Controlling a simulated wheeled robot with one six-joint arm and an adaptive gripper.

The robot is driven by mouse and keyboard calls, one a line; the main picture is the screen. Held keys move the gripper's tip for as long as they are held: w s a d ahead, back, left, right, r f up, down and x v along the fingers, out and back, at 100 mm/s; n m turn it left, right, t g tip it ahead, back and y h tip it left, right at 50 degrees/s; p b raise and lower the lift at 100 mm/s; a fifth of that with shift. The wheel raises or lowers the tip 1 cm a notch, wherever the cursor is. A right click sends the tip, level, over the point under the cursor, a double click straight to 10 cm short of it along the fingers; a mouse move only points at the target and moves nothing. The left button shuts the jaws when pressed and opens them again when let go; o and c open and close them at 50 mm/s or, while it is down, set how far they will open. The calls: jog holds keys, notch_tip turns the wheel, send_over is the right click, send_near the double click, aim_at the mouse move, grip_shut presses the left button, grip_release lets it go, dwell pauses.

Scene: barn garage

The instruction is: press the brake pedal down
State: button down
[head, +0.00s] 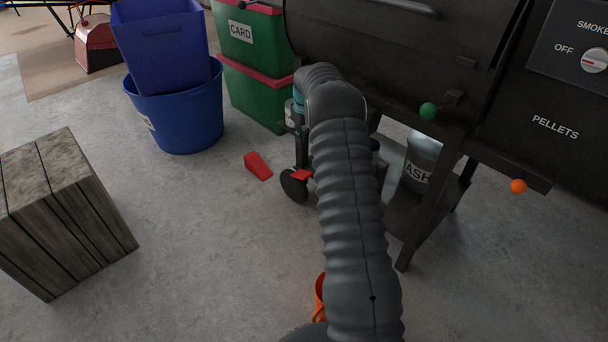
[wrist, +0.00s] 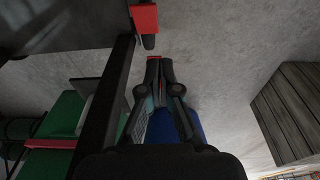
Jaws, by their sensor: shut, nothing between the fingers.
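The brake pedal (head: 301,175) is a small red piece beside a black caster wheel (head: 294,187) at the grill's lower left. What looks like the same red pedal (wrist: 145,18) is near the top of the wrist view, with a dark end. My gripper (wrist: 158,64) is shut and empty, with its fingertips together below the pedal in that picture. A gap shows between fingertips and pedal; I cannot tell their height difference. In the head view my sleeved arm hides most of the gripper.
A red wedge (head: 258,166) lies on the floor left of the wheel. The dark grill (head: 385,55) has legs and a low shelf. An ash bucket (head: 420,160), green boxes (head: 250,95), a blue tub (head: 185,120) and a wooden crate (head: 65,215) stand around. Floor between crate and wedge is clear.

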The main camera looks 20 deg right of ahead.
send_over(304, 178)
notch_tip(304, 178, down, 4)
jog(key=shift+w+d, duration=0.1)
jog(key=shift+w, duration=0.05)
jog(key=shift+f, duration=0.1)
jog(key=f, duration=0.6)
jog(key=w+f, duration=0.1)
jog(key=f, duration=0.2)
jog(key=shift+a+f, duration=0.3)
jog(key=shift+f, duration=0.1)
jog(key=f, duration=0.2)
jog(key=s+f, duration=0.1)
jog(key=shift+d, duration=0.25)
jog(key=shift+s+f, duration=0.15)
jog(key=shift+f, duration=0.25)
jog(key=shift+f+b, duration=0.1)
jog(key=shift+b, duration=0.25)
